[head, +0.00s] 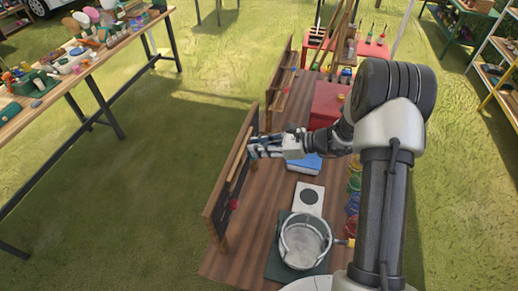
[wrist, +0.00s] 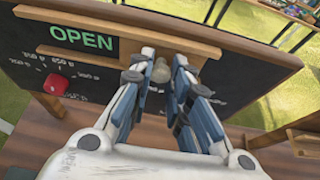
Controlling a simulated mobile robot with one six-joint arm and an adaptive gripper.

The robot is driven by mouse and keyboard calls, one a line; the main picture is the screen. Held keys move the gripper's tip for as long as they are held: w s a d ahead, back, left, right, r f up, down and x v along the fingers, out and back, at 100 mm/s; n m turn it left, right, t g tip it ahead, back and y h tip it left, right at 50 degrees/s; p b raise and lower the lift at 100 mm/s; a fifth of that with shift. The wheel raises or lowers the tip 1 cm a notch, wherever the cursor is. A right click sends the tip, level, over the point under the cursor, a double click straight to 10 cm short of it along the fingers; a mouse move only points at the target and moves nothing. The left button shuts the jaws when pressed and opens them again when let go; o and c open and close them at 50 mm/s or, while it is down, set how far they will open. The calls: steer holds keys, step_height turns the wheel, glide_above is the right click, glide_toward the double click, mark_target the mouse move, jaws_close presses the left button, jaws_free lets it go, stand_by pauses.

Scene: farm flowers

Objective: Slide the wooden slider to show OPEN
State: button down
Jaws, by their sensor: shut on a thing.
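My gripper (head: 258,149) reaches left to the upright dark board (head: 226,190) on the table. In the wrist view, my gripper (wrist: 164,66) is closed around the slider's pale round knob (wrist: 161,71), with one finger on each side. The green word OPEN (wrist: 82,39) shows uncovered to the left of the fingers, between two wooden rails. The wooden slider itself is largely hidden behind my fingers.
A red knob (wrist: 56,84) with a printed scale sits lower left on the board. A second board stands farther back.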

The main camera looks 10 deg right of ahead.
steer(key=c, duration=1.6)
jaws_free()
steer(key=shift+w+d+r, duration=0.1)
steer(key=shift+w+r, duration=0.05)
steer(key=shift+w, duration=0.1)
steer(key=shift+c, duration=0.2)
steer(key=shift+o, duration=0.9)
steer(key=shift+s, duration=0.1)
steer(key=v, duration=1.2)
steer(key=shift+s, duration=0.1)
